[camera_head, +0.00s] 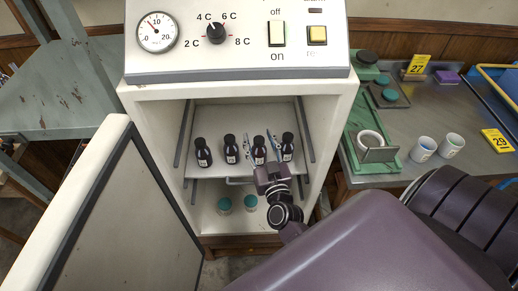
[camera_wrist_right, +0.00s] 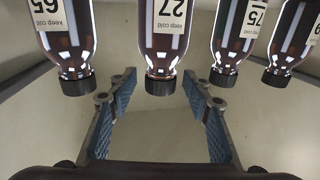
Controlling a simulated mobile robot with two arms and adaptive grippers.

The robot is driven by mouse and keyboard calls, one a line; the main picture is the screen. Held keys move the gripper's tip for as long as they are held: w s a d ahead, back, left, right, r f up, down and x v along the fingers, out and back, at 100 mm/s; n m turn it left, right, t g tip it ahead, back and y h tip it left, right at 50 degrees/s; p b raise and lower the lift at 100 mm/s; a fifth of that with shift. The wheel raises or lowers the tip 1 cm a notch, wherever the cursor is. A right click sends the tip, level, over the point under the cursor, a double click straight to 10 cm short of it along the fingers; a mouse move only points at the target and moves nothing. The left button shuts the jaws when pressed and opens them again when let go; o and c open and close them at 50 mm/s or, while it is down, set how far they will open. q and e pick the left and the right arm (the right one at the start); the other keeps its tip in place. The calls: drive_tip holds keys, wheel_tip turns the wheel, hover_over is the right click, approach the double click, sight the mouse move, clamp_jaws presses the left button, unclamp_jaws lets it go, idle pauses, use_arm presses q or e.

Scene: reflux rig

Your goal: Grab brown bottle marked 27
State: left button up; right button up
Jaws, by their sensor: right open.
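The brown bottle marked 27 (camera_wrist_right: 172,40) has a dark cap and a white "keep cold" label. It stands upright on the upper shelf of the open cooler, third from the left in the head view (camera_head: 259,152). My right gripper (camera_head: 260,143) is open and reaches into the cooler in front of this bottle. In the right wrist view my right gripper's blue-padded fingers (camera_wrist_right: 160,100) lie either side of the bottle's cap and do not appear to touch it. My left gripper is out of view.
Similar bottles marked 65 (camera_wrist_right: 62,40) and 75 (camera_wrist_right: 238,35) stand close on either side, with another bottle (camera_wrist_right: 293,45) beyond. Teal-capped jars (camera_head: 224,204) stand on the lower level. The cooler door (camera_head: 130,215) hangs open at left. Cups (camera_head: 423,149) stand on the right bench.

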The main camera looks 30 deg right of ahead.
clamp_jaws()
drive_tip(key=shift+r, duration=0.1)
idle(0.4)
